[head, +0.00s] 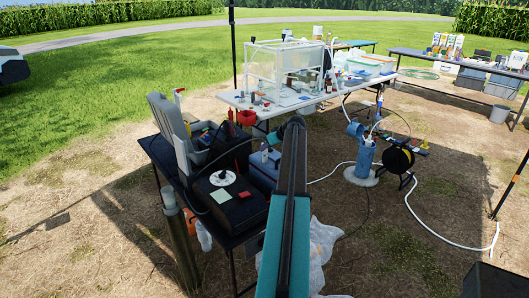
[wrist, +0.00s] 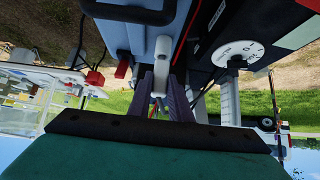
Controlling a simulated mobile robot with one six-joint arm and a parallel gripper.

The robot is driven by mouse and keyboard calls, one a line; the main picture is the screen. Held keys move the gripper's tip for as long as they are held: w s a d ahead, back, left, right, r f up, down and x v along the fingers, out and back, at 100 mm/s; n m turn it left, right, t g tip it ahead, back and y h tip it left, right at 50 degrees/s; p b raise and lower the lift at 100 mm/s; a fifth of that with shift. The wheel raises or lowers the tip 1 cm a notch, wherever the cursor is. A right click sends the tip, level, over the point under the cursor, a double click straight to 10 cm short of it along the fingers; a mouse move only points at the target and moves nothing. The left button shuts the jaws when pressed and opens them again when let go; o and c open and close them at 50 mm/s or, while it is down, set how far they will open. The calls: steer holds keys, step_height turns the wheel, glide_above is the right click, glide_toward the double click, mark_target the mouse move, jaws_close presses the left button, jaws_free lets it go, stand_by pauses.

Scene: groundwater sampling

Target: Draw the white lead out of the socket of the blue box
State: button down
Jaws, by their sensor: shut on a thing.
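The blue box (wrist: 138,38) fills the top middle of the wrist view, which shows the place upside down. In the head view the blue box (head: 262,172) stands on the dark table, partly behind my arm. The white lead's thick white end (wrist: 162,48) lies against the box's pale blue face. My gripper (wrist: 160,82) is shut on the white lead, with a grey finger on either side of it. The socket is hidden, so I cannot tell how deep the lead sits. In the head view my arm hides the fingers.
A black box with a white dial (wrist: 238,52) stands close beside the blue box; the dial also shows in the head view (head: 222,179). A white table (head: 245,101) with glassware stands behind. A blue pump cylinder (head: 365,158) and hose reel stand right.

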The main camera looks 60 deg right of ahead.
steer(key=shift+r, duration=0.9)
steer(key=shift+r+p, duration=0.3)
steer(key=shift+r, duration=0.05)
steer(key=shift+r+p, duration=0.3)
steer(key=shift+r, duration=1.05)
steer(key=w+a+n, duration=0.1)
steer(key=w+a, duration=0.7)
steer(key=a, duration=0.5)
steer(key=w+a+f+y, duration=0.1)
steer(key=w+a, duration=0.6)
steer(key=a, duration=0.6)
steer(key=w+a+n, duration=0.1)
steer(key=w+a, duration=0.7)
steer(key=a, duration=0.5)
steer(key=a+n+y+b, duration=0.1)
steer(key=a, duration=4)
steer(key=shift+s+r+n+y, duration=0.15)
steer(key=shift+s+n+y, duration=0.15)
steer(key=shift+s+y, duration=0.1)
